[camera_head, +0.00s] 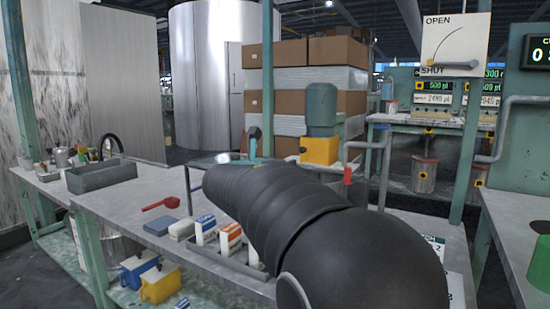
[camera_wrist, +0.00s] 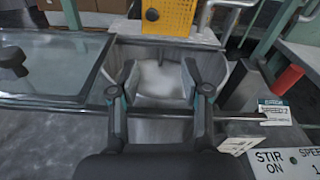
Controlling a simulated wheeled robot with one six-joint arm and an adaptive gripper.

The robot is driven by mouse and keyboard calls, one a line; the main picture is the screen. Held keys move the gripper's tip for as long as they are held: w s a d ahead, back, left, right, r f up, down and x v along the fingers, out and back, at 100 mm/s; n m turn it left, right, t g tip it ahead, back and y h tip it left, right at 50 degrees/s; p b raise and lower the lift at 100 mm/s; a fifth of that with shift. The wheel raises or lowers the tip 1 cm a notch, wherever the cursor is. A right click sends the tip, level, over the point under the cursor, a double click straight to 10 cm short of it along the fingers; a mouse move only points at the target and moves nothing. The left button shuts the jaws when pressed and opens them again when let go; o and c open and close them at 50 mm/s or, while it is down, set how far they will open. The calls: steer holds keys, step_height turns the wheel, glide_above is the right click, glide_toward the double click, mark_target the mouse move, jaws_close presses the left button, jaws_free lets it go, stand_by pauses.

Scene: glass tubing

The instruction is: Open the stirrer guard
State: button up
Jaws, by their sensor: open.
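My gripper (camera_wrist: 160,75) is open and empty in the wrist view, its two dark fingers spread over a metal basin (camera_wrist: 225,82). A yellow perforated panel (camera_wrist: 178,17) stands beyond the fingertips, apart from them. A clear framed panel with a dark knob (camera_wrist: 12,62) lies left of the basin. I cannot tell for sure which of these is the stirrer guard. In the head view, a yellow box (camera_head: 318,151) sits under a green motor-like unit (camera_head: 321,118).
A red cylinder (camera_wrist: 287,79) and a dark block stand right of the basin. A STIR ON sign (camera_wrist: 290,162) is at lower right. On the bench (camera_head: 120,205) are a red tool (camera_head: 160,204), small boxes (camera_head: 205,228) and a grey tray (camera_head: 100,176).

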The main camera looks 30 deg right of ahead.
mark_target(302, 151)
steer(key=shift+n+t+h, duration=0.3)
steer(key=shift+n, duration=0.5)
steer(key=x, duration=0.9)
steer(key=w+x, duration=0.1)
steer(key=x, duration=0.4)
steer(key=shift+w+r+p, duration=0.2)
steer(key=shift+r+p, duration=0.2)
jaws_close()
